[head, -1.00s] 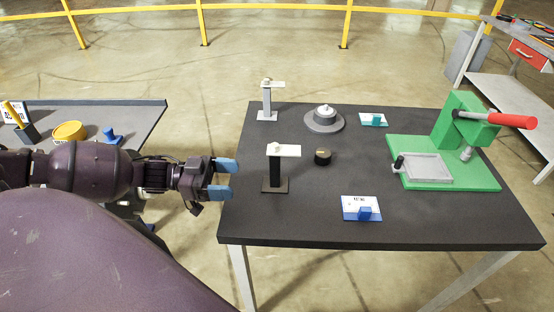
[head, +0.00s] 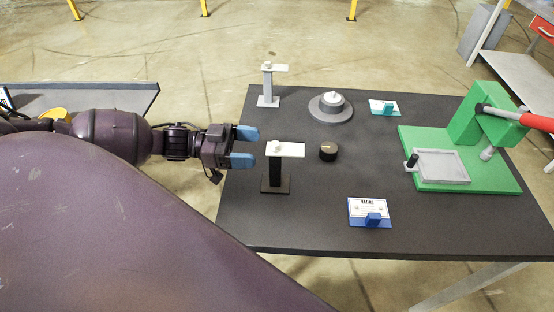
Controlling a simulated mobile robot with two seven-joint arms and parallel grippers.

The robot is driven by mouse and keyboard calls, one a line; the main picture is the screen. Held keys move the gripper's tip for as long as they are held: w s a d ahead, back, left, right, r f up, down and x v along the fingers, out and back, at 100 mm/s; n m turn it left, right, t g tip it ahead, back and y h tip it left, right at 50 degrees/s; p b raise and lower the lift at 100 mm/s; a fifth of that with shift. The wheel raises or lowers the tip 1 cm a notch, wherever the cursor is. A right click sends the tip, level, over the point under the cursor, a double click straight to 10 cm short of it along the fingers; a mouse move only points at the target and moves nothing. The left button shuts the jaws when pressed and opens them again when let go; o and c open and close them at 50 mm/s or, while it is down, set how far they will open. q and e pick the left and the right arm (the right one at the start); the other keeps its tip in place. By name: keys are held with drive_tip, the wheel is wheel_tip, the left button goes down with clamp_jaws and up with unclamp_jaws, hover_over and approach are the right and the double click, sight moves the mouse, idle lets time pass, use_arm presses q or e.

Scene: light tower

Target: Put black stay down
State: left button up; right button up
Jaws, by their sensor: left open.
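A black stand (head: 275,174) with a white plate (head: 285,149) on top is upright near the left edge of the dark table (head: 300,228). A short black cylinder (head: 328,151) sits just right of it. My left gripper (head: 248,147) has blue fingertips, spread apart with nothing between them. It is over the table's left edge, just left of the black stand and seemingly apart from it. My right gripper is not in view.
A grey stand (head: 267,86) stands behind, with a round grey piece (head: 331,107) to its right. A green press (head: 462,150) fills the table's right side. A teal card holder (head: 384,108) and a blue one (head: 370,213) stand between. The front left is clear.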

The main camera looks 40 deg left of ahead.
sight(277, 147)
use_arm(q)
drive_tip(key=shift+f+x, duration=0.1)
drive_tip(key=shift+x, duration=1.55)
drive_tip(key=shift+f+x, duration=0.15)
drive_tip(key=shift+x, duration=1.5)
